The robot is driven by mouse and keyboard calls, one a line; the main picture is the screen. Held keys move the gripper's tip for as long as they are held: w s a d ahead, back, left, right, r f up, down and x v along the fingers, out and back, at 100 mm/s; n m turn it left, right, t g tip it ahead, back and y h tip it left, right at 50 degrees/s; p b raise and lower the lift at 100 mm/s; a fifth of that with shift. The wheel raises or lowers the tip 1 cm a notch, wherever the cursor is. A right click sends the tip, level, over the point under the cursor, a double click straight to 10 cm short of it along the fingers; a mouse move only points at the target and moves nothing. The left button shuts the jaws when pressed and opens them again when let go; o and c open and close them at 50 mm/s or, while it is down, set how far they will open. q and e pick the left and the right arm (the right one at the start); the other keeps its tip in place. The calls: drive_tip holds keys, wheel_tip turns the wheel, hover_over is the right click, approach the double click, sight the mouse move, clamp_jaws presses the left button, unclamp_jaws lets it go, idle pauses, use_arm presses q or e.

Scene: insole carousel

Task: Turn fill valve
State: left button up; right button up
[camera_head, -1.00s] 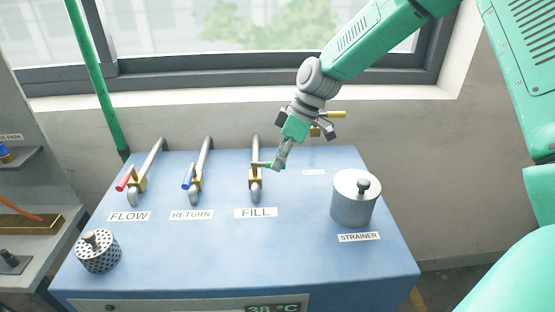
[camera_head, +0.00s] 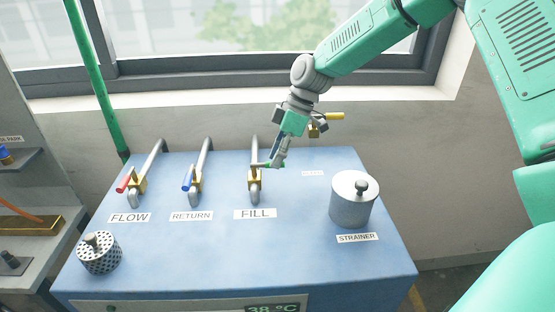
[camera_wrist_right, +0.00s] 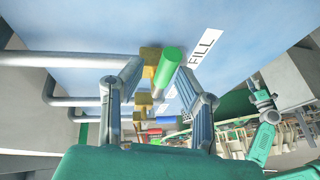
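The fill valve has a brass body (camera_head: 255,179) on a grey pipe behind the FILL label (camera_head: 255,213). Its green handle (camera_wrist_right: 168,66) points right in the head view, partly hidden by my right gripper (camera_head: 276,163). In the right wrist view my right gripper (camera_wrist_right: 160,70) is open, its two fingers apart on either side of the green handle. I see no clear contact between fingers and handle. My left gripper is outside the head view; a small green arm (camera_wrist_right: 262,130) at the right of the wrist view seems to be my left arm, its fingers unclear.
The red-handled FLOW valve (camera_head: 137,182) and blue-handled RETURN valve (camera_head: 195,180) stand to the left. A metal strainer pot (camera_head: 353,199) stands to the right, a perforated basket (camera_head: 98,253) at front left. A yellow-handled valve (camera_head: 315,130) sits behind my gripper. The blue top's front middle is clear.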

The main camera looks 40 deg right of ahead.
drive_tip(key=shift+f, duration=0.15)
drive_tip(key=v, duration=1.2)
drive_tip(key=shift+f, duration=0.15)
